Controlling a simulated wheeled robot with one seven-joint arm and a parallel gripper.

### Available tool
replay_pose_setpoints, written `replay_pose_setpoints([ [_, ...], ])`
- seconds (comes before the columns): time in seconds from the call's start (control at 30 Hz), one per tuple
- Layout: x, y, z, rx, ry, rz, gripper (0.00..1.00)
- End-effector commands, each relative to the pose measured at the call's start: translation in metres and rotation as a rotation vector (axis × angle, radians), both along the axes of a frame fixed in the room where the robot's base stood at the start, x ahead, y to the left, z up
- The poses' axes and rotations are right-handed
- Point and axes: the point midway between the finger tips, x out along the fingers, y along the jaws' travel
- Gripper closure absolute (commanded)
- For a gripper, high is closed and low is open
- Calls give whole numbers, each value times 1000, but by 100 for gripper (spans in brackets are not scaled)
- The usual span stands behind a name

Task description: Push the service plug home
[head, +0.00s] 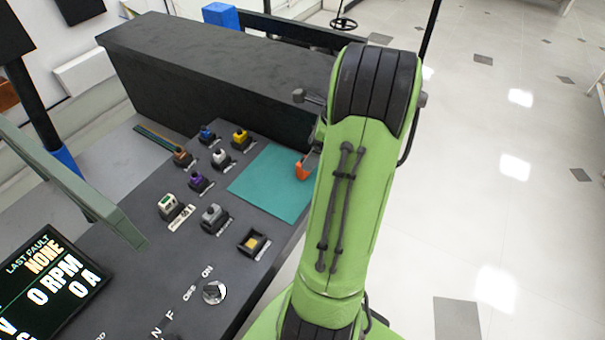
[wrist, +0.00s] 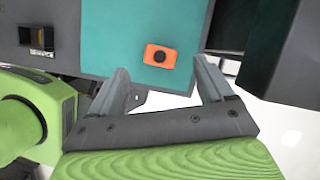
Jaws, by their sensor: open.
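An orange block with a dark round spot on top, which looks like the service plug (wrist: 161,56), lies on the teal mat (wrist: 105,45). In the head view the orange plug (head: 302,171) shows at the mat's right edge, partly hidden by my green arm. A black square socket with a yellow inside (head: 253,242) is fixed to the dark panel near the mat's front corner; the socket also shows at the wrist view's upper left (wrist: 38,37). My gripper (wrist: 164,72) is open and empty, its fingers apart on either side below the plug in the picture. The head view mostly hides my gripper.
Several coloured connectors stand on the panel (head: 140,229), including a purple one (head: 198,180) and a grey one (head: 214,216). A knob (head: 214,291) is near the front. A long dark box (head: 215,85) rises behind the mat. A display (head: 45,285) is at left.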

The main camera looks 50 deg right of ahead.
Motion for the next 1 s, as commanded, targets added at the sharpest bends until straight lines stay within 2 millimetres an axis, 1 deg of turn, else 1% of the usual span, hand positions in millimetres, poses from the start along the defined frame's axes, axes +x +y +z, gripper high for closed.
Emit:
replay_pose_setpoints([
  [0.13,8,4,-18,0,0,2,20],
  [0.3,20,9,-47,1,0,3,20],
  [0.37,22,10,-49,0,1,1,20],
  [0.5,22,10,-46,0,0,1,20],
  [0.53,22,10,-46,0,0,1,21],
  [0.9,21,10,-45,0,0,1,78],
  [0.93,22,10,-45,-1,-1,1,80],
  [1.0,22,10,-45,-2,-1,1,80],
])
